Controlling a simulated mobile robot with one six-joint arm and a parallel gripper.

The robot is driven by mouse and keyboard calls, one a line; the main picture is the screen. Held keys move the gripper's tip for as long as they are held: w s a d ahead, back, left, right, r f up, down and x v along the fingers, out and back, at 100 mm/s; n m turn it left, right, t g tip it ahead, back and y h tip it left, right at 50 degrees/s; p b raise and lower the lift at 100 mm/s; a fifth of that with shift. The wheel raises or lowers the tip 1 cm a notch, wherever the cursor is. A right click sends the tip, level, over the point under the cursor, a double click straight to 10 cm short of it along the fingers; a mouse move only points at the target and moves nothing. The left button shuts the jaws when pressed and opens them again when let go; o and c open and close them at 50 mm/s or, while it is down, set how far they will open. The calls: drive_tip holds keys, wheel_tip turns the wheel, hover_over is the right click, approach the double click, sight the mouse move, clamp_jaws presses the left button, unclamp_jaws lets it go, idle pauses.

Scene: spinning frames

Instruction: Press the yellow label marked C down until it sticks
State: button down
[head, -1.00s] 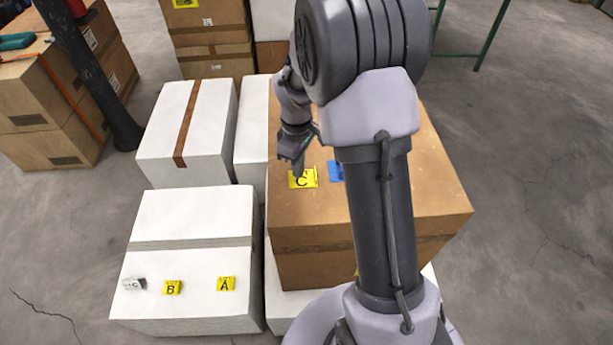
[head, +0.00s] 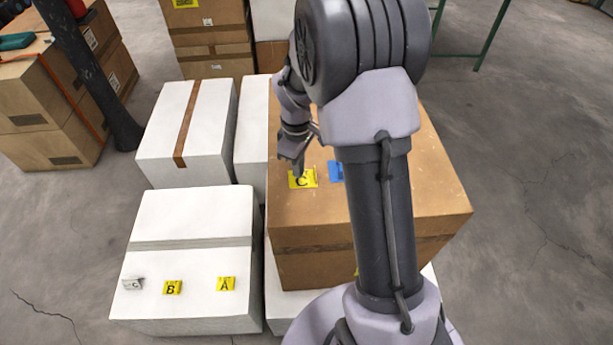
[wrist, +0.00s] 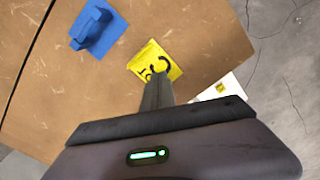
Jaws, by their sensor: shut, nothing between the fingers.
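The yellow label marked C (head: 303,181) lies on the top of the brown cardboard box (head: 400,205), near its left edge. It also shows in the wrist view (wrist: 157,62), with its letter partly covered by my fingertips. My gripper (head: 299,172) is shut and empty, pointing down at the label's upper edge. In the wrist view the closed fingers (wrist: 156,82) reach the label's near edge. I cannot tell for sure whether the tips touch it.
A blue piece (head: 336,171) with a raised handle-like part sits on the box beside the label; it also shows in the wrist view (wrist: 92,27). A white box (head: 190,217) at the lower left carries yellow labels B (head: 172,288) and A (head: 226,284) and a small white piece (head: 133,284).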

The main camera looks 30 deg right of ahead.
drive_tip(key=shift+f, duration=0.1)
drive_tip(key=shift+f+b, duration=0.65)
drive_tip(key=shift+f, duration=0.15)
drive_tip(key=shift+r, duration=0.1)
wheel_tip(320, 180, up, 8)
drive_tip(key=p, duration=0.7)
